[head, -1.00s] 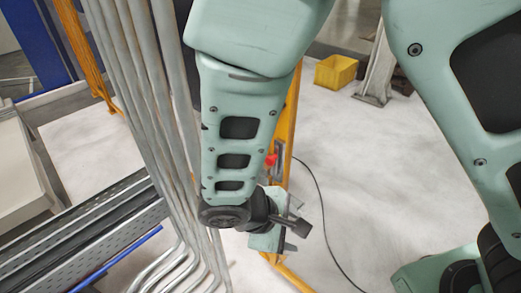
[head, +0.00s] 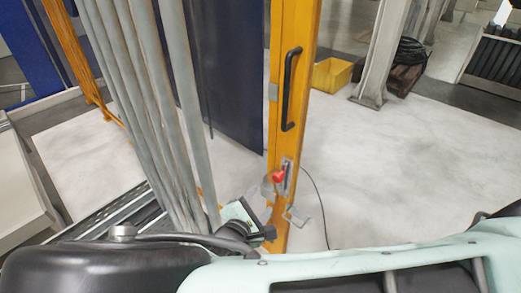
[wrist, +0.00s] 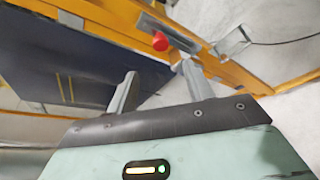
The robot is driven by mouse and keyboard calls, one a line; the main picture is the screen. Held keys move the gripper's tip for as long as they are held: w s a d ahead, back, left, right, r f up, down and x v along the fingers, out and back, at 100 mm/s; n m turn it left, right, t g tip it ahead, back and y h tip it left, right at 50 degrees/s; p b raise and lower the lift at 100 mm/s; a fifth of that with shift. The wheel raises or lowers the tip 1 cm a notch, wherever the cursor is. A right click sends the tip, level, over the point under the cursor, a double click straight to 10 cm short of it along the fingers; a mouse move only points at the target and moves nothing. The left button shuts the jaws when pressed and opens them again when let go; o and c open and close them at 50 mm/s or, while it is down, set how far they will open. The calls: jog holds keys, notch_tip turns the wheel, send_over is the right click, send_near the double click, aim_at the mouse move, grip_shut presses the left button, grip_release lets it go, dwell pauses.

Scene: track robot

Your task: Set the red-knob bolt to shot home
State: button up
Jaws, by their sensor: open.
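The bolt's red knob (head: 279,177) stands out from a grey plate (head: 289,172) on the yellow door post, below the black handle. In the wrist view the round red knob (wrist: 160,41) lies just beyond the fingertips, near the gap between them. The grey bolt plate (wrist: 178,37) runs behind it. A grey bracket (wrist: 231,44) sits apart from the plate's end; it shows below the plate in the head view (head: 296,216). My gripper (wrist: 158,72) is open and empty. In the head view my gripper (head: 267,212) is partly hidden, low and left of the knob.
Grey vertical pipes (head: 165,110) stand close on the left of my gripper. The yellow post (head: 290,100) carries a black handle (head: 290,90). A dark panel (wrist: 75,75) adjoins it. A yellow bin (head: 332,73) and thin cable lie on the pale floor behind.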

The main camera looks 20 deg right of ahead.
aim_at(277, 179)
jog(key=b+x, duration=0.3)
jog(key=x, duration=1.1)
jog(key=shift+w+d+f, duration=0.1)
